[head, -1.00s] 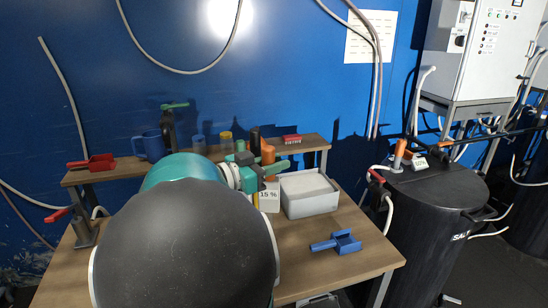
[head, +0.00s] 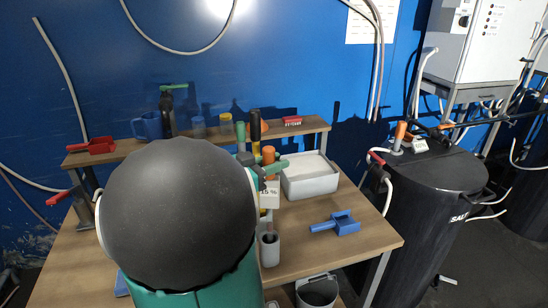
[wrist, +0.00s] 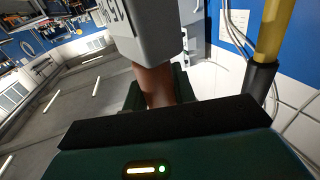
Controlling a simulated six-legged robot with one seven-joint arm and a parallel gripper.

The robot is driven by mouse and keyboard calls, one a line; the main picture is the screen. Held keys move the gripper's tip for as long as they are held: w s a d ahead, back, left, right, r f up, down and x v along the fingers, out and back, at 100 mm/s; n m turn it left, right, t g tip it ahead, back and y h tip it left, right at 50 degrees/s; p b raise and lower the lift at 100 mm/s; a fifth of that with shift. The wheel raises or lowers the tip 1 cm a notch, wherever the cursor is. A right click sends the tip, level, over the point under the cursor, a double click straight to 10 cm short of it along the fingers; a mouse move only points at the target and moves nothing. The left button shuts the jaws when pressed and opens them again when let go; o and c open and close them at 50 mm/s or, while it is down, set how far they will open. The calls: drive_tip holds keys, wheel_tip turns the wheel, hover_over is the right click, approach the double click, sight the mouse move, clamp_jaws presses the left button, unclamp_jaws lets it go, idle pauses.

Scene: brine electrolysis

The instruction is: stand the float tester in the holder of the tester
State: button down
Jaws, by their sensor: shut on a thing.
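My gripper (head: 270,174) is shut on the orange handle (head: 268,153) of the float tester, right of my large arm joint. The tester's pale body (head: 269,197), marked "15 %", hangs below the jaws. In the wrist view the brownish-orange handle (wrist: 156,86) stands between the dark fingers, with the grey lettered body (wrist: 146,28) beyond. A grey cup (head: 270,253), which looks like the tester's holder, stands on the table below the tester with something dark at its mouth. The tester appears above the cup; I cannot tell whether they touch.
A white tray (head: 309,184) stands close right of the gripper. A blue scoop (head: 336,224) lies on the table (head: 360,250). The back shelf (head: 215,142) carries a blue mug, a red scoop and several upright handles. A black salt barrel (head: 425,210) stands right.

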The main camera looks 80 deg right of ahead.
drive_tip(key=shift+f, duration=0.2)
drive_tip(key=c, duration=1.1)
unclamp_jaws()
drive_tip(key=shift+o, duration=0.2)
drive_tip(key=v, duration=1.3)
drive_tip(key=shift+w+a, duration=0.25)
drive_tip(key=shift+w, duration=0.1)
